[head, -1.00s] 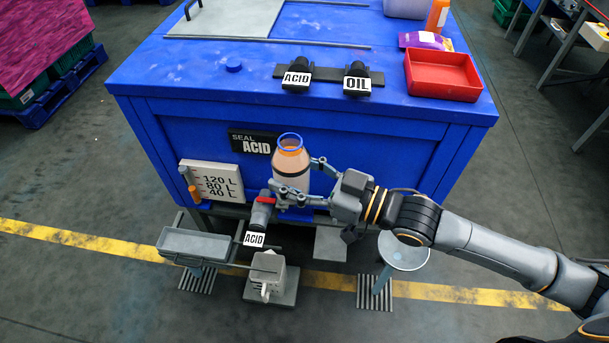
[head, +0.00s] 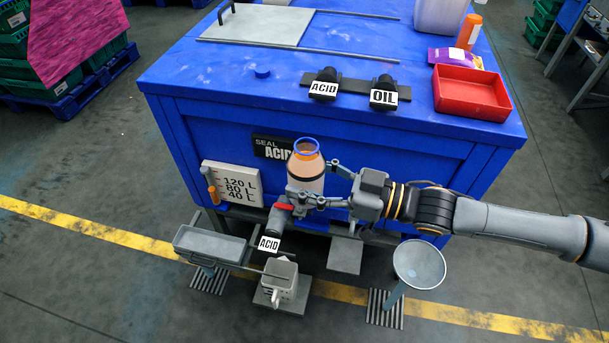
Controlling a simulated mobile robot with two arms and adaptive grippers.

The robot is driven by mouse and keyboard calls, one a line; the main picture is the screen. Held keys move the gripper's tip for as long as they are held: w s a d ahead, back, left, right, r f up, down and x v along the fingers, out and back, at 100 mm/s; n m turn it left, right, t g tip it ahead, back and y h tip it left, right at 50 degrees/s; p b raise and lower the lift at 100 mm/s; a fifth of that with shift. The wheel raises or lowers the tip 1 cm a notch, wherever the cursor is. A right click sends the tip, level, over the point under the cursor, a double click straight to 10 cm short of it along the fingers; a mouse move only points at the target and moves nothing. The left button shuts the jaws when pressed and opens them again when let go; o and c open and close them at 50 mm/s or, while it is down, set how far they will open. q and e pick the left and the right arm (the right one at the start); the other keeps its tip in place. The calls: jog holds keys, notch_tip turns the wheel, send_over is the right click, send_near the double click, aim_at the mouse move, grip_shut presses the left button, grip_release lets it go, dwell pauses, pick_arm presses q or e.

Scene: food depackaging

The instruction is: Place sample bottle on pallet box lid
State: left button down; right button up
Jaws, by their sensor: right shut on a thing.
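The sample bottle (head: 306,172) is an orange-tan bottle with a dark band and an open blue-rimmed neck. My right gripper (head: 312,197) is shut on its lower part and holds it upright in front of the box's front wall. The pallet box lid (head: 250,115) is the wide blue top of the large blue box; the bottle's neck shows below its front edge in the picture. The bottle is just above the ACID tap (head: 281,222) with its red handle; I cannot tell whether they touch. My left gripper is not in view.
On the lid are a red tray (head: 470,92), ACID and OIL handles (head: 352,92), an orange bottle (head: 468,32), a purple packet (head: 455,57) and a grey hatch (head: 262,24). A round-topped stand (head: 419,264) stands below my right arm.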

jog(key=shift+s+d+r+n+g+y, duration=0.1)
jog(key=shift+d+n+g+y, duration=0.2)
jog(key=shift+n+g, duration=0.35)
jog(key=shift+d+n+g+y, duration=0.2)
jog(key=shift+d+n+g, duration=0.2)
jog(key=shift+g, duration=0.45)
jog(key=shift+s+d+n+g, duration=0.15)
jog(key=shift+d+n+g, duration=0.15)
jog(key=shift+g, duration=0.35)
jog(key=shift+s+d+n+g, duration=0.2)
jog(key=shift+n+g, duration=0.15)
jog(key=shift+g, duration=0.3)
